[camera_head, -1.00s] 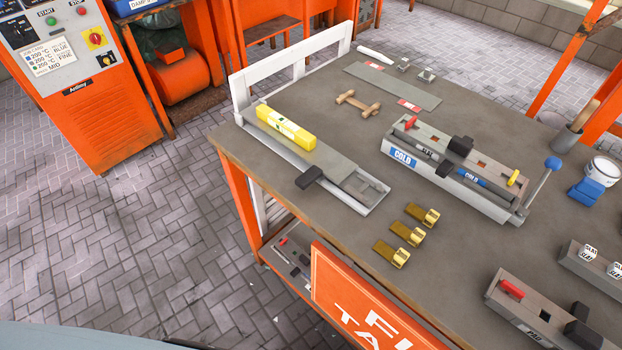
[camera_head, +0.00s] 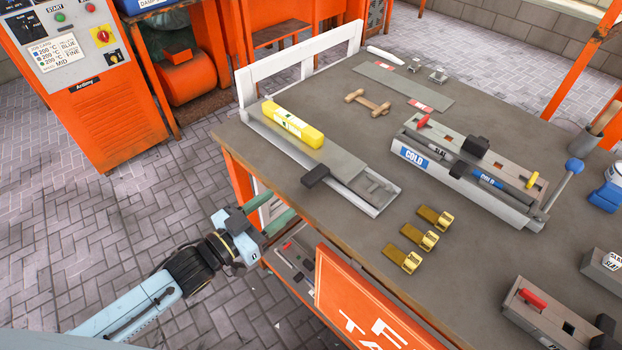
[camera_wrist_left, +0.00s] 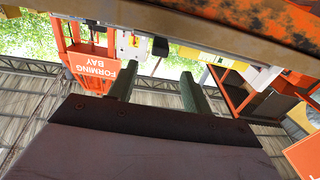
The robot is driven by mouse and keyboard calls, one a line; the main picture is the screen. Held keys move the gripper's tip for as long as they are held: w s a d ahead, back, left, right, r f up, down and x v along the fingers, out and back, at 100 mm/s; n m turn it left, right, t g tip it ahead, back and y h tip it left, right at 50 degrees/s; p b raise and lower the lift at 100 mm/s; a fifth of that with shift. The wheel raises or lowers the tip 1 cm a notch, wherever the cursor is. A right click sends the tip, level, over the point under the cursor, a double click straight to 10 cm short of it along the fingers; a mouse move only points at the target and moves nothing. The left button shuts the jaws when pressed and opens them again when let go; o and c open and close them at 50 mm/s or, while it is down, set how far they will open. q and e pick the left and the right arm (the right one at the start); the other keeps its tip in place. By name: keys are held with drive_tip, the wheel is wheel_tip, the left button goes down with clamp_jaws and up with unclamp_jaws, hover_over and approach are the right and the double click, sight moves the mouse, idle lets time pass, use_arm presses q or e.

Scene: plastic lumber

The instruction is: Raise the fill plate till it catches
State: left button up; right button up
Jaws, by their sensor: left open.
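An orange panel (camera_head: 372,308) with large white letters, cut off to "F" and "TA", slants at the front of the workbench (camera_head: 400,225). I cannot tell whether this is the fill plate; no other part is clearly marked as one. My left gripper (camera_head: 284,204) is open and empty, its two green fingers apart. It is low at the bench's left front corner, left of the panel, and its fingertips overlap the orange leg and the bench edge in the picture. The fingers (camera_wrist_left: 157,82) also show apart in the left wrist view. My right gripper is not in view.
A long grey fixture with a yellow block (camera_head: 293,124) lies along the bench's left side. A rusty edge (camera_wrist_left: 250,25) crosses the wrist view's top. Paved floor left is clear.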

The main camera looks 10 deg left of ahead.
sight(304, 184)
use_arm(q)
drive_tip(key=b+x, duration=0.1)
drive_tip(key=x, duration=0.8)
drive_tip(key=shift+w+d, duration=0.2)
drive_tip(key=shift+w, duration=0.15)
drive_tip(key=shift+w+d, duration=0.2)
drive_tip(key=shift+w, duration=0.1)
drive_tip(key=shift+w+d, duration=0.2)
drive_tip(key=shift+w, duration=0.05)
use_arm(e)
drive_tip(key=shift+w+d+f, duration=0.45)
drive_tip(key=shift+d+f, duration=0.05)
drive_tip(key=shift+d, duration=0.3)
use_arm(q)
drive_tip(key=shift+c, duration=0.3)
clamp_jaws()
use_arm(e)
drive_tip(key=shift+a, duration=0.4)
